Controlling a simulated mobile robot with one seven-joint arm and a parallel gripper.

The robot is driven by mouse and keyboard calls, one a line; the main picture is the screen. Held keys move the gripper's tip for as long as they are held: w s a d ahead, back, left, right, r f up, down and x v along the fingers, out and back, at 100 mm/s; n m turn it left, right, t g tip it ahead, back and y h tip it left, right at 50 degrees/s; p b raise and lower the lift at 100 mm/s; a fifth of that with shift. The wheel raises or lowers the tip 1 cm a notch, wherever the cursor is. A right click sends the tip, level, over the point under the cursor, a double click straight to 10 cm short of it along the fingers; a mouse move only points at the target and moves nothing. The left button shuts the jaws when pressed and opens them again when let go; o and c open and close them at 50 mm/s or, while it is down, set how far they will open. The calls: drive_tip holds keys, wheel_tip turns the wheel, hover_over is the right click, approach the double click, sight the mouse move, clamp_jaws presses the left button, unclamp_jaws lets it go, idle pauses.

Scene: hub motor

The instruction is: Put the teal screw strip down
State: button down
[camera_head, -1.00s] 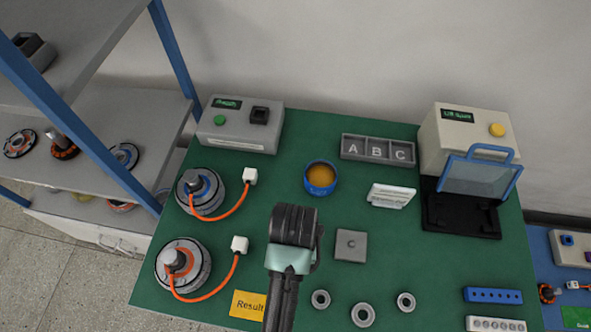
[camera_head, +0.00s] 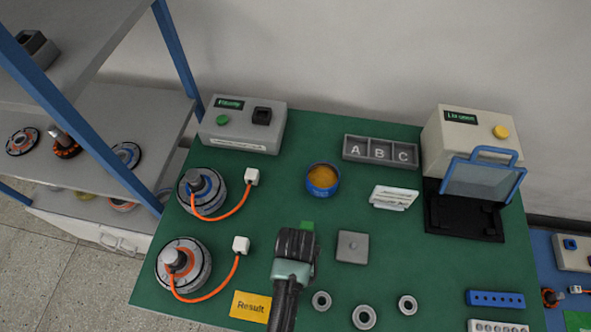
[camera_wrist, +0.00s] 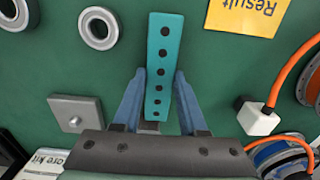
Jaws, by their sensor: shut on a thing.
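The teal screw strip (camera_wrist: 164,60), a flat bar with a row of dark holes, is between the two blue fingers of my gripper (camera_wrist: 160,82) in the wrist view. My gripper is shut on it, and its wider end reaches beyond the fingertips. In the head view my gripper (camera_head: 296,250) is over the green table, right of the lower motor and left of the grey square plate (camera_head: 352,246). The strip is mostly hidden there; a small green patch shows behind the gripper. I cannot tell whether the strip touches the table.
The yellow Result card (camera_head: 249,306) lies left of my gripper. Several metal rings (camera_head: 364,316) lie to the right. A blue strip (camera_head: 495,299) and a white strip (camera_head: 497,326) are at the front right. A blue-rimmed bowl (camera_head: 322,180) stands behind.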

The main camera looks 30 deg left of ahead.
drive_tip(key=shift+c, duration=2.2)
unclamp_jaws()
drive_tip(key=shift+f, duration=0.15)
wheel_tip(320, 180, up, 12)
drive_tip(key=shift+r+p, duration=0.2)
drive_tip(key=shift+p, duration=0.1)
